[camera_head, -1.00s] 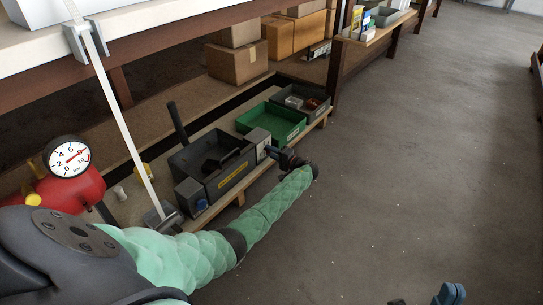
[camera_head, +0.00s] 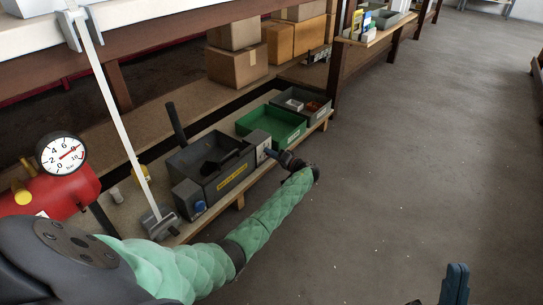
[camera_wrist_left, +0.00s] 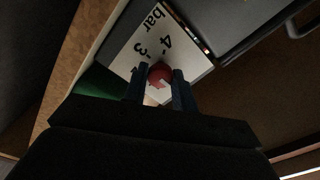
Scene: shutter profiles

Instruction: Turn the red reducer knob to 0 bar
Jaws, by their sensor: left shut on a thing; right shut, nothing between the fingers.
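The red reducer knob (camera_wrist_left: 160,73) shows in the left wrist view, in front of a white scale plate (camera_wrist_left: 135,42) printed with "bar", 4, 3 and 2. A pale mark shows on the knob, but I cannot tell which number it points to. My left gripper (camera_wrist_left: 160,90) is shut on the knob, one finger on each side. In the head view my left gripper (camera_head: 269,154) is at the front face of a grey box (camera_head: 257,141) on the low shelf; the knob is hidden there. My right gripper (camera_head: 455,284) is shut and empty at the bottom edge, over the floor.
A round gauge (camera_head: 62,153) stands on a red tank (camera_head: 75,190) at left. A dark bin (camera_head: 232,183), a green bin (camera_head: 272,126) and a grey bin (camera_head: 318,105) line the low shelf. Cardboard boxes (camera_head: 237,68) stand behind. The floor (camera_head: 420,150) at right is clear.

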